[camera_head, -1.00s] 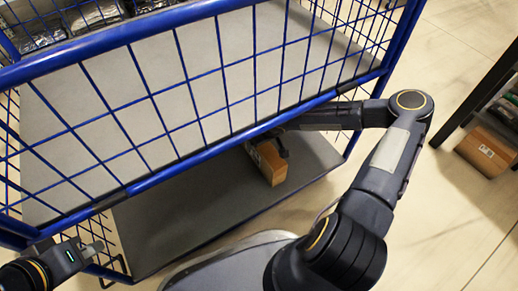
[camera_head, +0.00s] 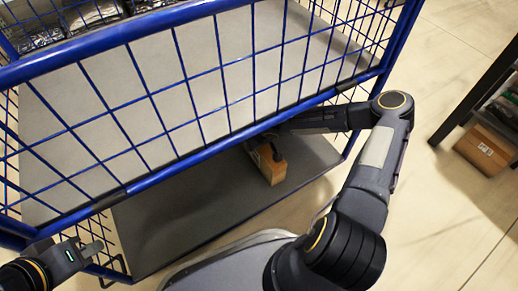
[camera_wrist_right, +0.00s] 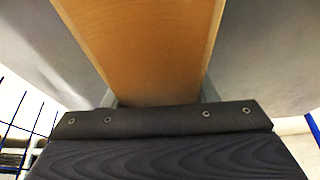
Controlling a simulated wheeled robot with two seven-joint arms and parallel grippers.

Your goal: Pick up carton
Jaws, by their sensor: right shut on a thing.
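A brown carton (camera_head: 273,172) stands on the grey lower deck of the blue wire cart, near its right end. My right arm reaches in below the blue rail. Its gripper (camera_head: 272,148) is at the carton, partly hidden by the rail and mesh. In the right wrist view the carton (camera_wrist_right: 145,45) fills the middle, between the two jaws, and my right gripper (camera_wrist_right: 158,100) is shut on it. My left gripper (camera_head: 92,248) is at the lower left by the cart's corner, apart from the carton. Its jaw opening is unclear.
The blue wire cart (camera_head: 125,195) has a grey upper shelf (camera_head: 200,85) with dark wrapped packs at the back. The grey lower deck (camera_head: 190,215) is otherwise bare. Another carton (camera_head: 485,150) is by a dark rack at the right. The floor between is clear.

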